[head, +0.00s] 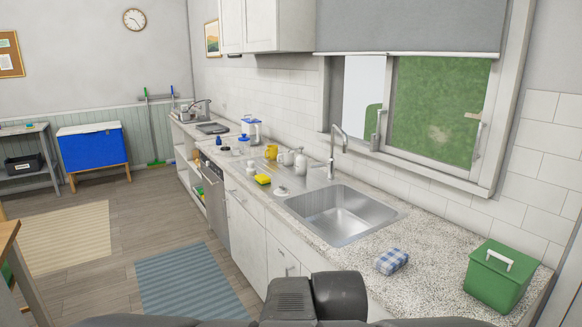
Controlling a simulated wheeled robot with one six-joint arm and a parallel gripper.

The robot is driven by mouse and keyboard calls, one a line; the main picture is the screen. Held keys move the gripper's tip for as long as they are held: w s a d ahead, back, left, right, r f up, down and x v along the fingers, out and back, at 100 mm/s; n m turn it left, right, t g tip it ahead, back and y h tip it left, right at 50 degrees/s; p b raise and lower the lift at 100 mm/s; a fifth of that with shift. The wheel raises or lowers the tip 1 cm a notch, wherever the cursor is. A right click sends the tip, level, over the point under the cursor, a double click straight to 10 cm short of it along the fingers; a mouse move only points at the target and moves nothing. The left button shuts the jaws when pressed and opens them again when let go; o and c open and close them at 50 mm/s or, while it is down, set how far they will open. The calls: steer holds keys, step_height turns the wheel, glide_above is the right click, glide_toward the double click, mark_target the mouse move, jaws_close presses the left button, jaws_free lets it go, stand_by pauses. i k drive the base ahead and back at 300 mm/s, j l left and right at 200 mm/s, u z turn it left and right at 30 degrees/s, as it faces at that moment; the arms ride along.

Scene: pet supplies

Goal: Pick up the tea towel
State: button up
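The tea towel (391,261) is a small folded cloth in a blue and white check. It lies on the speckled counter (425,255), to the right of the sink and left of a green bin. Nothing touches it or covers it. Dark parts of my own arm show at the bottom middle of the head view, below and left of the towel. My gripper's fingers cannot be made out in this view.
A green lidded bin (500,275) with a white handle stands right of the towel. The steel sink (340,214) with a tall tap (334,155) is to its left. Mugs, a yellow sponge (263,180) and bottles stand farther along. Bare counter surrounds the towel.

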mark_target(392, 260)
steer(key=j+u, duration=0.1)
steer(key=j, duration=0.4)
steer(key=l, duration=0.25)
steer(key=i+l, duration=0.4)
steer(key=l, duration=0.15)
steer(key=i+l, duration=0.45)
